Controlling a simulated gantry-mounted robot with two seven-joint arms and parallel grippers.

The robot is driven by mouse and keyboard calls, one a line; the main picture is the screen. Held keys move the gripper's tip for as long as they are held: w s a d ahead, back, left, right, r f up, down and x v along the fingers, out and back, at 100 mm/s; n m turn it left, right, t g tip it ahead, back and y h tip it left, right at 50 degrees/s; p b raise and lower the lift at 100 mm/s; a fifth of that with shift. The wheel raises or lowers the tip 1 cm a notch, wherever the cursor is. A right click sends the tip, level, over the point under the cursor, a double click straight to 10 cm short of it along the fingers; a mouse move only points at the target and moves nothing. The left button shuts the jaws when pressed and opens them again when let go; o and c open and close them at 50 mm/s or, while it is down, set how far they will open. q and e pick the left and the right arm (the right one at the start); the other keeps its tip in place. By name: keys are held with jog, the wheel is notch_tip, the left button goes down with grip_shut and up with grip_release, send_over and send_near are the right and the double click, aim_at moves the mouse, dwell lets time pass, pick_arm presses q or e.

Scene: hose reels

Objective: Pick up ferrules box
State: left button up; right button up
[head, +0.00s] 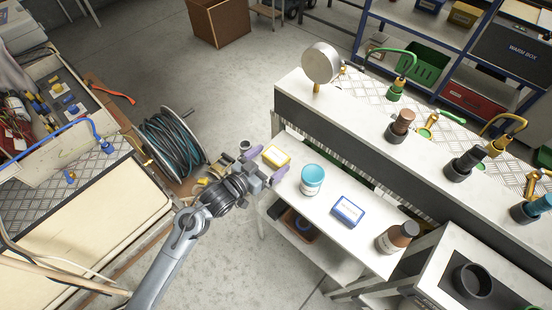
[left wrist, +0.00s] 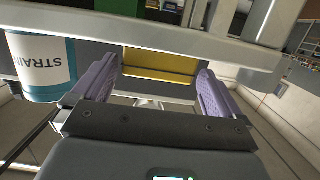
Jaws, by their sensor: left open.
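A small yellow box (head: 276,156) with a pale top lies at the left end of the white shelf. A blue box (head: 347,211) with a white label lies farther right on it. I cannot read either label, so I cannot tell which holds ferrules. My left gripper (head: 266,164) is open, its purple fingers at the shelf's left end beside the yellow box. In the left wrist view the yellow box (left wrist: 160,64) shows between and beyond the open fingers (left wrist: 158,80); contact is not clear. My right gripper is not in view.
A turquoise-topped can (head: 312,178) stands right of the yellow box; in the left wrist view this can (left wrist: 42,65) is close to the left finger. A brown bottle (head: 396,238) stands at the shelf's right end. The raised bench (head: 340,125) overhangs behind. A hose reel (head: 170,140) stands at left.

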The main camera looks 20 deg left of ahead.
aim_at(280, 154)
pick_arm(q)
jog(key=shift+w+d+f, duration=0.15)
jog(key=shift+w+f, duration=0.05)
jog(key=shift+w, duration=0.15)
jog(key=b+x, duration=0.1)
jog(key=x, duration=0.3)
jog(key=shift+w+d, duration=0.1)
jog(key=shift+c, duration=0.5)
jog(key=c, duration=0.9)
jog(key=shift+r, duration=0.1)
